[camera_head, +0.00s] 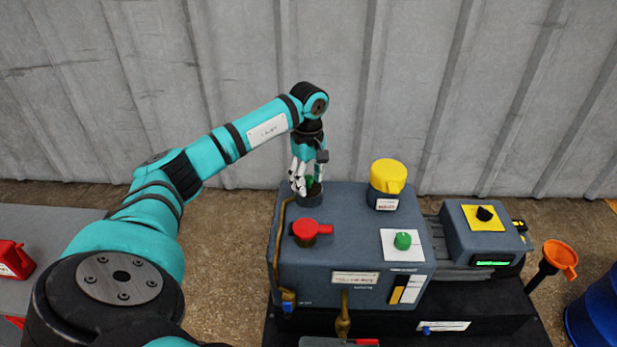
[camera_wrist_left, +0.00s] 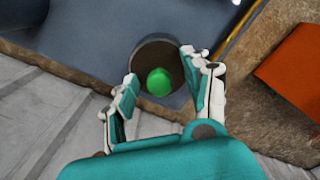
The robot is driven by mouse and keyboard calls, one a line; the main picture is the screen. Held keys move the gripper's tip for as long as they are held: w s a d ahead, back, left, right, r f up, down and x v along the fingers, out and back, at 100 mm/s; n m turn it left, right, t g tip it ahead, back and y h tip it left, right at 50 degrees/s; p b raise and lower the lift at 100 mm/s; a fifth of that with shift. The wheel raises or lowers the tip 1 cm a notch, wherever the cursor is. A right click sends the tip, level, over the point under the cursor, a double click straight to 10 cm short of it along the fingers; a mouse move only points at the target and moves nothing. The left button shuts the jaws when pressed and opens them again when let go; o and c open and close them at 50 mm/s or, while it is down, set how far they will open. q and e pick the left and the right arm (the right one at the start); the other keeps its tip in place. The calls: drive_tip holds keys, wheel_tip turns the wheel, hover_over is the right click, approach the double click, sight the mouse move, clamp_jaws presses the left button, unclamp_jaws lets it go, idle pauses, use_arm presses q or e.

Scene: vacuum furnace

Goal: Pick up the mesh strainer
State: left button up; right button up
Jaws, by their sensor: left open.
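A green rounded knob (camera_wrist_left: 158,82) sits inside a dark round port (camera_wrist_left: 168,50) in the left wrist view. It is probably the top of the mesh strainer; no mesh shows. In the head view the port (camera_head: 311,200) is at the back left corner of the grey furnace housing (camera_head: 345,260), with a bit of green (camera_head: 309,182) above it. My left gripper (camera_head: 301,186) points down over the port. In the wrist view its fingers (camera_wrist_left: 160,68) are open on both sides of the knob, with gaps showing. My right gripper is not in view.
A red valve handle (camera_head: 311,228), a yellow cap (camera_head: 387,176) and a green knob on a white plate (camera_head: 403,241) stand on the housing. An orange funnel (camera_head: 560,257) and a blue drum (camera_head: 596,312) are at right. A corrugated wall (camera_head: 400,80) is behind.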

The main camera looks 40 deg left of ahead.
use_arm(q)
drive_tip(key=shift+c, duration=0.3)
clamp_jaws()
